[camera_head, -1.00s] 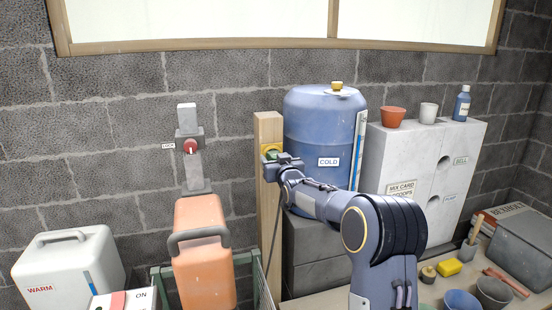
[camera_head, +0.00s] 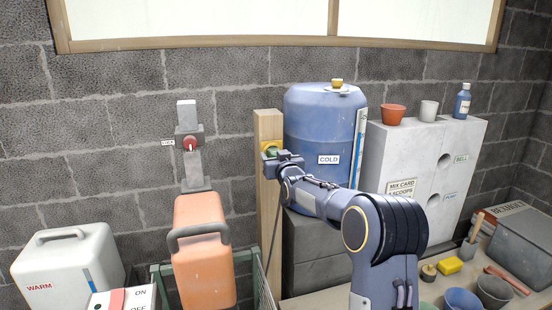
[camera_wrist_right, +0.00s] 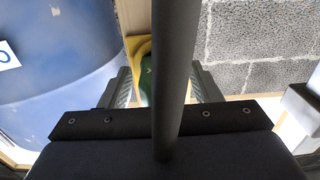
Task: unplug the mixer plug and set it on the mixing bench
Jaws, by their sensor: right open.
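The green plug (camera_wrist_right: 150,82), which I take for the mixer plug, sits at a yellow socket (camera_wrist_right: 139,48) in the right wrist view. In the head view the socket (camera_head: 265,146) is on a wooden post left of the blue COLD barrel. My right gripper (camera_head: 276,155) is at the plug; its open fingers show on either side of it in the wrist view (camera_wrist_right: 164,85). A dark bar hides part of the plug there, so contact cannot be told. The mixing bench (camera_head: 325,300) is at the lower right. My left gripper is out of view.
The COLD barrel (camera_head: 315,120) stands on grey blocks close to my right arm. A thin dark cable (camera_head: 275,235) hangs beside the post. An orange canister (camera_head: 203,265) is to the left.

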